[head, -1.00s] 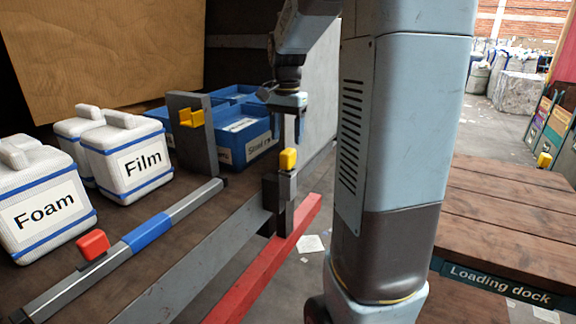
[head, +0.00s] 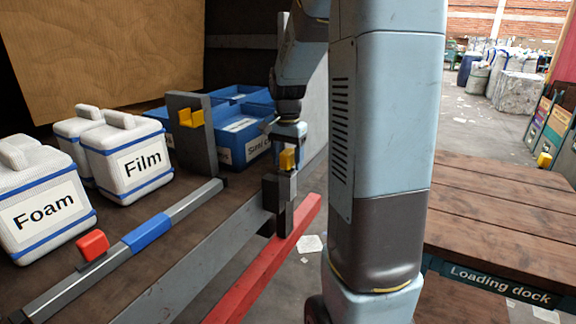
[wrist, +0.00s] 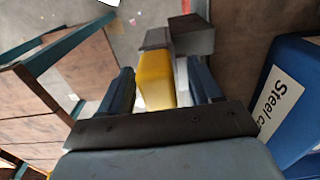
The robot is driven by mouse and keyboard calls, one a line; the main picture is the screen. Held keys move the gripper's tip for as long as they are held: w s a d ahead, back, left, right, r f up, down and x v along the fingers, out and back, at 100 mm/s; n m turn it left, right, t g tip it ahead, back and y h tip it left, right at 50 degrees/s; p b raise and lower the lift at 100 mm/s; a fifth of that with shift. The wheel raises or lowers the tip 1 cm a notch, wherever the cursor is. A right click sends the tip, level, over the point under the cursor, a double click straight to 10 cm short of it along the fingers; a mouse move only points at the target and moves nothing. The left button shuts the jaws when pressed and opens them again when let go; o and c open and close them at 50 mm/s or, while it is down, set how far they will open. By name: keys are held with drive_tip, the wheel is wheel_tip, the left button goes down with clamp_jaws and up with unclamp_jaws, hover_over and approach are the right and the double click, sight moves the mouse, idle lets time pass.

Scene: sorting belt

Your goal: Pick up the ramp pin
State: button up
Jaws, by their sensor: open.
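The ramp pin (head: 287,160) shows as a yellow block-shaped head at the top of a grey post beside the red rail. My gripper (head: 290,148) has its jaws pointing down around this yellow head. In the wrist view the yellow pin (wrist: 153,78) lies between the two fingers of my gripper (wrist: 160,72). The fingers are open, with a gap visible on the right; the left finger is close to the pin. I cannot tell whether it touches. The pin's lower part is hidden in the grey post (head: 278,200).
A grey upright with a yellow bracket (head: 190,118) stands behind left, before blue bins (head: 238,150). Foam (head: 42,205) and Film (head: 125,165) containers stand left. A red-knobbed bar (head: 150,235) lies in front. The wooden loading dock (head: 500,210) is at right.

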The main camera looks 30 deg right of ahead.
drive_tip(key=shift+c, duration=0.4)
clamp_jaws()
drive_tip(key=shift+r, duration=0.1)
drive_tip(key=shift+r, duration=0.25)
wheel_tip(320, 180, up, 11)
drive_tip(key=shift+r, duration=0.2)
drive_tip(key=s+d, duration=1)
drive_tip(key=s, duration=0.5)
drive_tip(key=shift+r, duration=0.1)
wheel_tip(320, 180, up, 12)
idle(0.9)
